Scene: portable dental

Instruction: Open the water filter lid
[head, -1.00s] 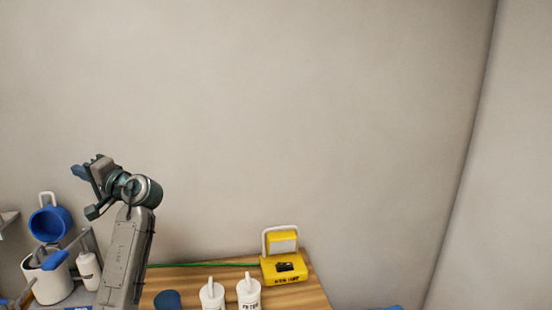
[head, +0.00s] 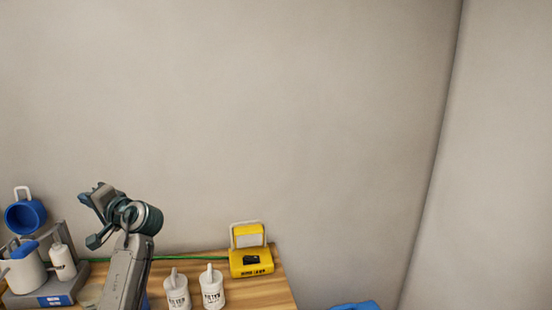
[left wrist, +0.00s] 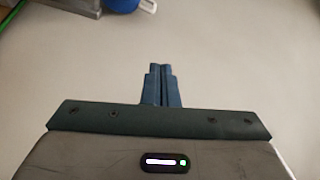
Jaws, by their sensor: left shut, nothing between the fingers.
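At the left edge of the head view, a white vessel (head: 26,274) stands on a grey base (head: 62,290) with a blue label. A round blue part with a white handle (head: 25,216) is raised above and behind it; it looks like a lid standing open, but I cannot tell how it is joined. A blue part with a white piece also shows at the top of the left wrist view (left wrist: 121,5). My left gripper (head: 84,199) is shut and empty, right of and above the vessel, apart from it. Its closed fingers show in the left wrist view (left wrist: 161,84). My right gripper is not in view.
A small white bottle (head: 62,262) stands beside the vessel. Two white labelled bottles (head: 211,290) and a yellow lamp (head: 251,262) stand on the wooden table (head: 272,291). A green line runs along the table's back. A blue object (head: 354,305) is at the bottom right. The wall above is bare.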

